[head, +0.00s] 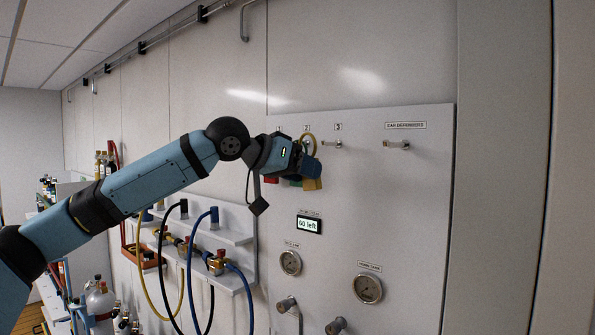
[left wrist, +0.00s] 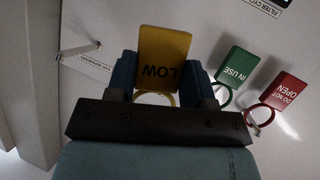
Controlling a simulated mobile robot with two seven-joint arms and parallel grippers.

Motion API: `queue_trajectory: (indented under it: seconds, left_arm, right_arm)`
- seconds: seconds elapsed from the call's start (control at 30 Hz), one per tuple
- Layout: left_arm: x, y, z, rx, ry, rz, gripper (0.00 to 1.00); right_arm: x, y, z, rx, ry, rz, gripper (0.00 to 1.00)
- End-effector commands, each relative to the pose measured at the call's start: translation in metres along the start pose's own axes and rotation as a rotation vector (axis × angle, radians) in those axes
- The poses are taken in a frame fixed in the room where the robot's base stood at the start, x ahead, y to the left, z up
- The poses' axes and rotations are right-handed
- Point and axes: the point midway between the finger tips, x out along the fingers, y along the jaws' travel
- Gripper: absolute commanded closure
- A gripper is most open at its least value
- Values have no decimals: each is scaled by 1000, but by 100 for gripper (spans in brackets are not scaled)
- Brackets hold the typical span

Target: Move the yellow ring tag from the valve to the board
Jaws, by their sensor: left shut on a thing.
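My left gripper (head: 312,166) is at the upper left of the wall panel, shut on the yellow tag (head: 312,184). In the left wrist view the yellow tag (left wrist: 165,58) reads LOW upside down between the two blue fingers (left wrist: 165,80). Its yellow ring (head: 309,139) shows above the fingers in the head view, close to the hook under label 2. I cannot tell whether the ring is around that hook. A green IN USE tag (left wrist: 235,77) and a red DO NOT OPEN tag (left wrist: 277,90) hang beside it. My right gripper is not in view.
An empty-looking hook (head: 332,143) sits under label 3, and another hook (head: 397,145) is farther right under a label. Lower down are a display reading 60 left (head: 309,225), two gauges (head: 367,288) and knobs (head: 336,326). Hoses (head: 190,265) hang at left.

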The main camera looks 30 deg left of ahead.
Motion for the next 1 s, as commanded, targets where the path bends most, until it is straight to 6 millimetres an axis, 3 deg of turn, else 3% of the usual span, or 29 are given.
queue_trajectory:
  seconds: [1.0]
  left_arm:
    - [55, -16, -22, 0, 1, 0, 74]
  right_arm:
    - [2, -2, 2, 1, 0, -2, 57]
